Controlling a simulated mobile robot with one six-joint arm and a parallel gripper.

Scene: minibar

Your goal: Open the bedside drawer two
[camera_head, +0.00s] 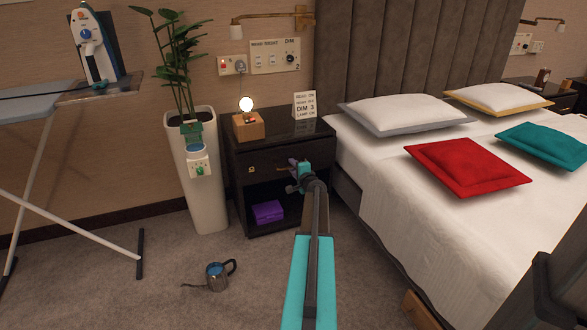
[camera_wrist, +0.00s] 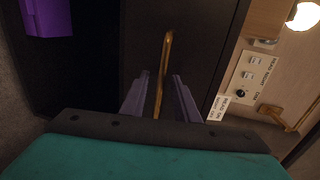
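The dark bedside cabinet (camera_head: 280,142) stands left of the bed, with one drawer above an open shelf. Its drawer front (camera_head: 262,166) looks closed. My gripper (camera_head: 293,168) is at the drawer front and hides part of it. In the wrist view, the brass drawer handle (camera_wrist: 166,48) runs between the two fingers of my gripper (camera_wrist: 161,75). The fingers are apart, with a gap visible on each side of the handle. I cannot tell whether either finger touches it.
A purple box (camera_head: 267,211) lies on the shelf. A lamp (camera_head: 247,122) and a sign (camera_head: 304,106) stand on top. The bed (camera_head: 385,175) is close on the right, a white planter (camera_head: 205,200) on the left. A metal jug (camera_head: 217,276) sits on the carpet.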

